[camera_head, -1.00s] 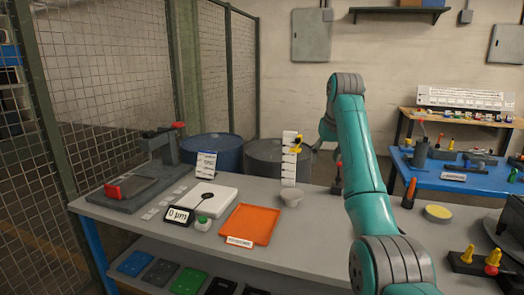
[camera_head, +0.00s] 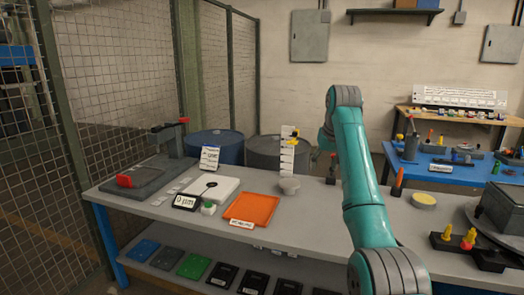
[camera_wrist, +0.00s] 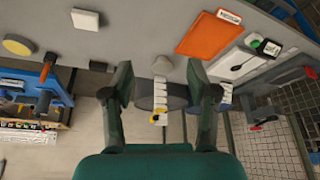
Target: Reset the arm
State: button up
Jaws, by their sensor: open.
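My gripper (camera_wrist: 160,68) is open and empty in the wrist view, its two dark fingers spread wide apart. Beyond the gap, at the bench edge, a white upright strip (camera_wrist: 160,95) with a yellow and black piece shows. In the head view my teal arm (camera_head: 362,180) rises at right of centre and bends over at the top. The gripper itself is mostly hidden behind the arm there. The same white strip (camera_head: 287,158) stands on the grey bench (camera_head: 330,215), left of the arm.
On the bench are an orange tray (camera_head: 251,209), a white scale-like plate (camera_head: 212,190), a small display (camera_head: 185,202) and a grey press-like device (camera_head: 150,175). Yellow pegs (camera_head: 469,238) stand at right.

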jog(key=s+f+t, duration=0.1)
jog(key=s+f, duration=0.1)
jog(key=f, duration=1.3)
jog(key=s+f+t, duration=0.1)
jog(key=s+f, duration=0.1)
jog(key=f, duration=1.3)
jog(key=s+f+t, duration=0.3)
jog(key=s+f, duration=1.6)
jog(key=f, duration=0.2)
jog(key=s+f+t, duration=0.2)
jog(key=s, duration=2.5)
jog(key=s+r+t, duration=0.3)
jog(key=s+r, duration=1.7)
jog(key=s, duration=0.2)
jog(key=shift+s+a+r+m, duration=0.35)
jog(key=shift+s+r+m, duration=0.05)
